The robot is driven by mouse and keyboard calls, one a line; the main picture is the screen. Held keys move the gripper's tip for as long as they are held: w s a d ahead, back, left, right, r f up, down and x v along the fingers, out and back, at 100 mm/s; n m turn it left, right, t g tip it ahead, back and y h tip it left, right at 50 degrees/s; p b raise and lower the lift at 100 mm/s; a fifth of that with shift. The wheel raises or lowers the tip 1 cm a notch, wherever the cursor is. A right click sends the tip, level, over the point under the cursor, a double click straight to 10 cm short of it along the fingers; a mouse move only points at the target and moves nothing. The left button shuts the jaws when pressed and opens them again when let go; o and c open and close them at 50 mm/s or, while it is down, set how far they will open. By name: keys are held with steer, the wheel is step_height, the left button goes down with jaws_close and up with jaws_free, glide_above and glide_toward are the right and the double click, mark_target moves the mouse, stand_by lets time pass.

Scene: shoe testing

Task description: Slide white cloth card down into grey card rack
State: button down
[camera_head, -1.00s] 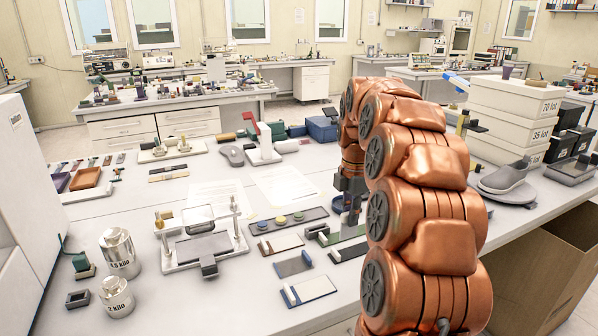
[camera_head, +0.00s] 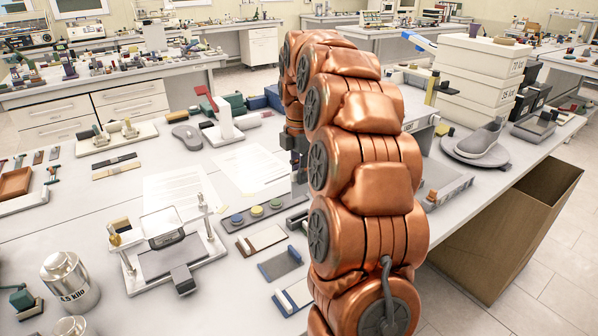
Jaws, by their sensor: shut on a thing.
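My gripper (camera_head: 298,167) shows only as a dark sliver at the left edge of my copper arm, above the middle of the table. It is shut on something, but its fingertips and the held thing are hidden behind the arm. On the table left of the arm lie a white card with a brown strip (camera_head: 266,239), a dark grey-blue card (camera_head: 279,265) and a pale card with a blue strip (camera_head: 292,298). I cannot tell whether one of them is the white cloth card. A grey, low-walled holder (camera_head: 447,187) right of the arm may be the grey card rack; its inside is mostly hidden.
A dark tray with coloured discs (camera_head: 257,212) and a clamp stand (camera_head: 168,258) are left of the arm. Steel weights (camera_head: 70,281) stand at front left. White boxes (camera_head: 480,67) and a shoe on a round plate (camera_head: 477,150) are at right. Paper sheets (camera_head: 185,196) lie flat.

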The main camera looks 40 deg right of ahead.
mark_target(300, 191)
steer(key=shift+f+b, duration=1.1)
steer(key=shift+f, duration=1.85)
steer(key=shift+f+b, duration=0.35)
steer(key=shift+f, duration=1.3)
steer(key=c, duration=1.1)
jaws_free()
steer(key=shift+r, duration=6.05)
